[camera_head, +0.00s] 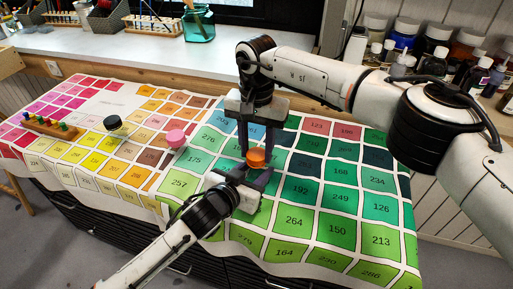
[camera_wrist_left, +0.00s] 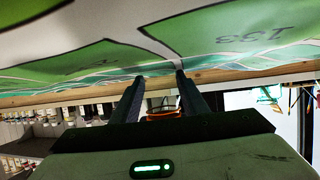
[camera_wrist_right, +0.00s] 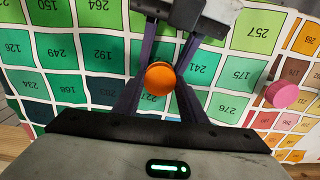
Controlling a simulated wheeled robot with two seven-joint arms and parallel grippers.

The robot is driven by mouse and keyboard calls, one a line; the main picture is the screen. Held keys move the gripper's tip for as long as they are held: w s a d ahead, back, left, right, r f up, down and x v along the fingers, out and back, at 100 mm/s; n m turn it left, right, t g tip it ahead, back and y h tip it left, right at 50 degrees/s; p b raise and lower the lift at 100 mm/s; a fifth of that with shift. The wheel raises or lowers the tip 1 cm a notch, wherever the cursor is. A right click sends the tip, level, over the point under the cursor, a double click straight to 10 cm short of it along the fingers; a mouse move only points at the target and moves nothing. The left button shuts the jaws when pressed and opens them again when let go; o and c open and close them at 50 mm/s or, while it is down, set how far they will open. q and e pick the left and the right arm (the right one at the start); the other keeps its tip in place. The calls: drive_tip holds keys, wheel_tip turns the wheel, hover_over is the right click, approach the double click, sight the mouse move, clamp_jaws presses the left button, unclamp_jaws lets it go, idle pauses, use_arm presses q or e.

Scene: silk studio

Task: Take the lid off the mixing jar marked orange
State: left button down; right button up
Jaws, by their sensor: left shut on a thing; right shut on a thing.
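The mixing jar with the orange lid (camera_head: 256,157) is held over the green part of the colour chart cloth. My right gripper (camera_head: 257,150) comes from above and is shut on the orange lid, which also shows between its fingers in the right wrist view (camera_wrist_right: 160,76). My left gripper (camera_head: 250,175) reaches in from the front, low down, shut on the jar's body. Its fingers hide most of the jar. I cannot tell whether lid and jar are apart.
A pink-lidded jar (camera_head: 176,138) and a black-lidded jar (camera_head: 113,123) stand to the left on the cloth. A wooden rack with coloured pegs (camera_head: 50,126) lies at the far left. Bottles line the shelf at right. The cloth's front right (camera_head: 320,225) is clear.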

sight(257, 153)
drive_tip(key=shift+r, duration=0.15)
idle(0.6)
drive_tip(key=shift+r, duration=1)
drive_tip(key=shift+r, duration=2)
use_arm(q)
drive_tip(key=c, duration=1)
unclamp_jaws()
drive_tip(key=shift+s, duration=0.1)
